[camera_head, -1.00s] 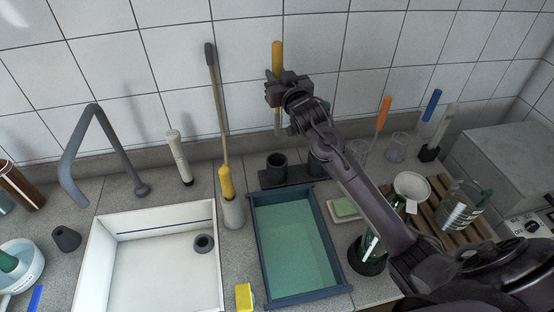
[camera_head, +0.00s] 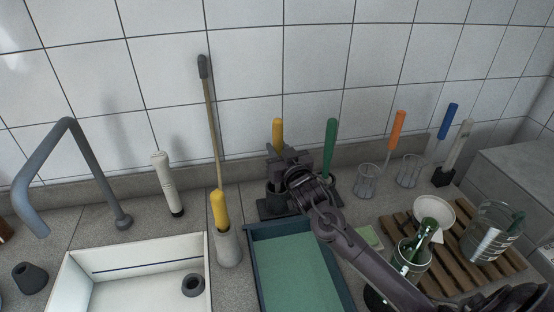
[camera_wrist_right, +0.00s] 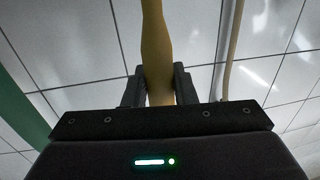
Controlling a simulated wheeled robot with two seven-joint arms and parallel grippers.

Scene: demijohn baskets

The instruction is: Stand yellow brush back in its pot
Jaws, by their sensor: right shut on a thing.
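The yellow brush (camera_head: 277,133) is upright, its handle rising above my right gripper (camera_head: 279,160). The gripper is shut on the handle. In the right wrist view the yellow handle (camera_wrist_right: 156,42) passes between the two fingers (camera_wrist_right: 159,86). A dark pot (camera_head: 275,203) on a dark base stands directly below the gripper. The brush's lower end is hidden by the gripper and the pot rim, so I cannot tell how deep it sits or whether it touches the bottom. My left gripper is out of view.
A green-handled brush (camera_head: 330,145) stands just right, partly behind my arm. A long brush with a yellow head (camera_head: 219,210) stands in a pale holder at left. Orange (camera_head: 397,128) and blue (camera_head: 448,120) brushes stand further right. The blue-green tray (camera_head: 296,262) lies in front.

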